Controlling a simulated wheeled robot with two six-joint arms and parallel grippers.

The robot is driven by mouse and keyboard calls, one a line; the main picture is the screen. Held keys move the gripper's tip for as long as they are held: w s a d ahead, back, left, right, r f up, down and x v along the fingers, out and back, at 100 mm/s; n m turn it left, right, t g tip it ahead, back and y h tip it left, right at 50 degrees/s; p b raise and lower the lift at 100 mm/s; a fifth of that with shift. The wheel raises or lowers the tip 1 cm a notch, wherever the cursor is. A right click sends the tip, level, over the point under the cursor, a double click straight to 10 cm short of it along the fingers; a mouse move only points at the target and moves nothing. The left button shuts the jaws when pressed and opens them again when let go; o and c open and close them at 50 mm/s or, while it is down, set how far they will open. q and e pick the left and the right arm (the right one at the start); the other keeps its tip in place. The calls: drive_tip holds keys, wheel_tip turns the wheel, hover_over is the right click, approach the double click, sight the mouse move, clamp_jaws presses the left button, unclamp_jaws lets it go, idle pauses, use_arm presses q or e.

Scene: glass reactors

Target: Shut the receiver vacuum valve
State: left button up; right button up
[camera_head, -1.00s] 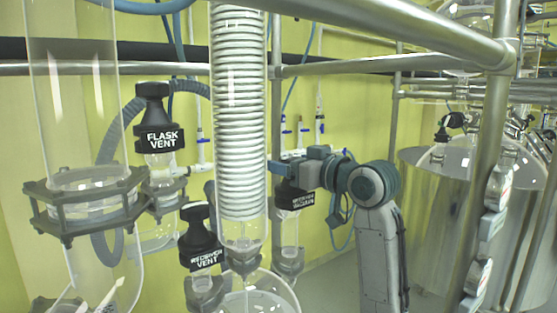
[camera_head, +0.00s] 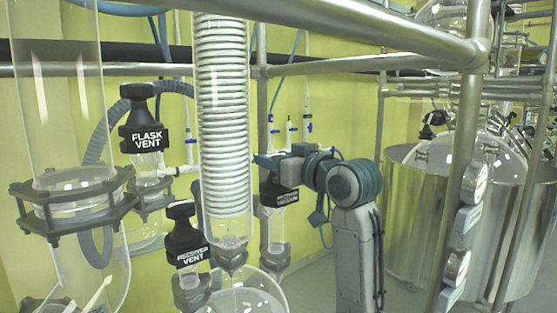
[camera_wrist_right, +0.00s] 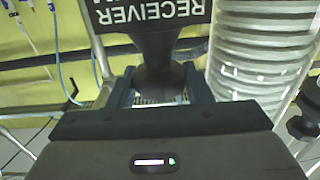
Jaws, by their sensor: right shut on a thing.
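The receiver vacuum valve (camera_head: 279,196) is a black-capped valve with a white-lettered label, on a glass neck just right of the coiled glass column. My right gripper (camera_head: 268,160) is at its top, with the arm coming in from the right. In the right wrist view, the jaws (camera_wrist_right: 158,97) are shut on the narrow black upper part of the valve (camera_wrist_right: 157,78). Its label with "RECEIVER" (camera_wrist_right: 150,12) shows upside down at the top edge. The angle of the cap is hard to read. My left gripper is not in view.
The receiver vent (camera_head: 185,238) and flask vent (camera_head: 138,118) stand to the left. The coiled glass column (camera_head: 222,120) is close beside my right gripper. Metal frame bars (camera_head: 400,30) cross above and at the right. A large steel vessel (camera_head: 410,225) stands at right.

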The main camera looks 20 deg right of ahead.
drive_tip(key=m+t+h, duration=0.1)
drive_tip(key=m+h, duration=0.1)
drive_tip(key=h, duration=0.1)
drive_tip(key=shift+a, duration=0.15)
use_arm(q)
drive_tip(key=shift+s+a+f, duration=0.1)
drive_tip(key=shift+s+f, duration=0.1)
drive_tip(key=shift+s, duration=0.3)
use_arm(e)
drive_tip(key=shift+m+h, duration=1.3)
drive_tip(key=shift+h, duration=0.8)
drive_tip(key=shift+h, duration=0.3)
drive_tip(key=o, duration=1)
drive_tip(key=shift+w, duration=0.15)
drive_tip(key=shift+w+f, duration=0.2)
drive_tip(key=shift+w, duration=0.15)
use_arm(q)
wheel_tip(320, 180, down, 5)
drive_tip(key=b, duration=0.5)
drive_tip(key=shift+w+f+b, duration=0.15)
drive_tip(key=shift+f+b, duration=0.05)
drive_tip(key=shift+b, duration=0.15)
use_arm(e)
drive_tip(key=s, duration=1)
drive_tip(key=shift+s+a, duration=0.2)
drive_tip(key=shift+s, duration=0.2)
